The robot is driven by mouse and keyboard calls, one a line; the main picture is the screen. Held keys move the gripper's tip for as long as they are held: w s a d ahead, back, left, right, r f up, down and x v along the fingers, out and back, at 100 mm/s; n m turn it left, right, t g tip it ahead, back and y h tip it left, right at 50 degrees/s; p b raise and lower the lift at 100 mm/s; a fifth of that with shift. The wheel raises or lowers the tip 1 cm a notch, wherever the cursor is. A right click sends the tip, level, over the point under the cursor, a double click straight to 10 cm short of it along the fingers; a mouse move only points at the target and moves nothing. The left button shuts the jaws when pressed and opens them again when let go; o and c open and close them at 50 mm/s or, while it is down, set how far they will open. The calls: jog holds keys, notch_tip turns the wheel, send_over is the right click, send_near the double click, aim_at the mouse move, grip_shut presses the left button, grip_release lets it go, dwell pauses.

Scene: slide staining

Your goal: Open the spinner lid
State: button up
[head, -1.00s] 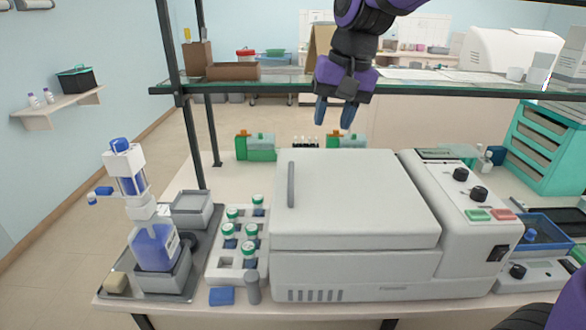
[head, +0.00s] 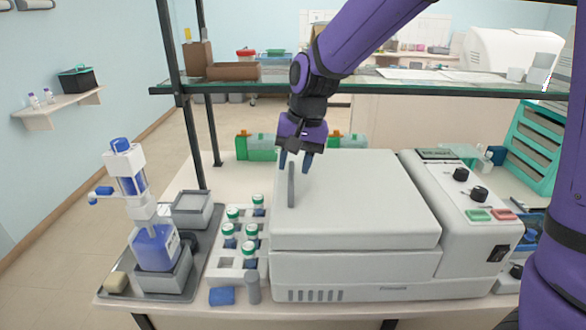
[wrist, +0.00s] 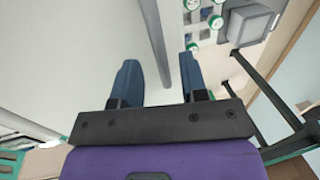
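The spinner (head: 350,276) is a white box-shaped machine on the bench, with its white lid (head: 365,205) closed. A grey bar handle (head: 291,186) runs along the left part of the lid top. My gripper (head: 296,164) is over the far end of the handle, pointing down, fingers apart and empty. In the wrist view the blue fingers (wrist: 162,82) are open, and the handle (wrist: 155,45) extends into the space between them. I cannot tell whether either finger touches it.
A rack of green-capped bottles (head: 228,270) and a tray with a blue dispenser bottle (head: 155,248) stand left of the spinner. A control panel (head: 470,200) adjoins it on the right. A glass shelf (head: 420,88) crosses behind and above.

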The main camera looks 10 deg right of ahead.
jog(key=shift+a+f, duration=0.2)
jog(key=shift+f, duration=0.8)
